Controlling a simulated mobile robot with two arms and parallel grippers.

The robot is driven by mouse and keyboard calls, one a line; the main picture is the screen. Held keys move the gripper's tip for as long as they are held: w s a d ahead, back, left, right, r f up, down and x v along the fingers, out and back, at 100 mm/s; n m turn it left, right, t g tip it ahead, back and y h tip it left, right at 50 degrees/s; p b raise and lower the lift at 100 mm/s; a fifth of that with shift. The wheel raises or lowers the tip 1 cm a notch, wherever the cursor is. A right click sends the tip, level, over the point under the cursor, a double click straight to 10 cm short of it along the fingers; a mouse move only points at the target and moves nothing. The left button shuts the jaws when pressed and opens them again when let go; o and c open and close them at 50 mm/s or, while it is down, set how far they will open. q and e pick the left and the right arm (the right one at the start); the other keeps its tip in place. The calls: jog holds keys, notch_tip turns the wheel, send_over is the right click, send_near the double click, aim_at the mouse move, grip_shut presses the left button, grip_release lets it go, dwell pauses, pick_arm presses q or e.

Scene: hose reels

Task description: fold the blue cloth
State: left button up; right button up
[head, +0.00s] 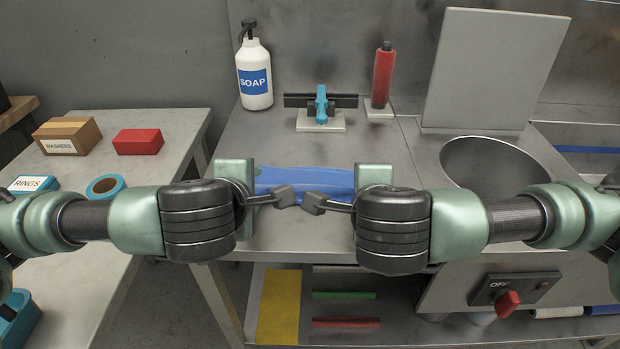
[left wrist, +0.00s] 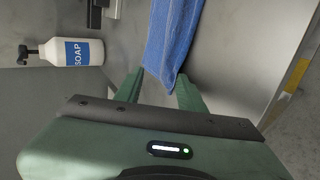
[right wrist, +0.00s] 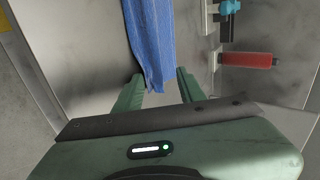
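The blue cloth (head: 305,181) lies as a long flat strip near the front of the grey metal counter, stretching between my two hands in the head view. My left gripper (left wrist: 161,77) is open at one end of the cloth, with a finger on either side of it; the cloth sits closer to the right-hand finger. My right gripper (right wrist: 157,76) is open at the other end, which lies between its spread fingers. Neither gripper visibly pinches the cloth. In the head view my wrists hide both ends of the cloth.
Behind the cloth stand a soap bottle (head: 255,78), a blue clamp-like fixture (head: 321,104) and a red cylinder (head: 383,78). A round basin (head: 495,170) is at right. A side table (head: 180,135) with boxes is at left. The counter between cloth and fixture is clear.

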pick_arm(q)
jog(key=s+r, duration=0.4)
jog(key=r, duration=0.4)
jog(key=shift+r, duration=0.4)
pick_arm(e)
jog(key=s+r, duration=0.4)
jog(key=r, duration=0.4)
jog(key=shift+r, duration=0.4)
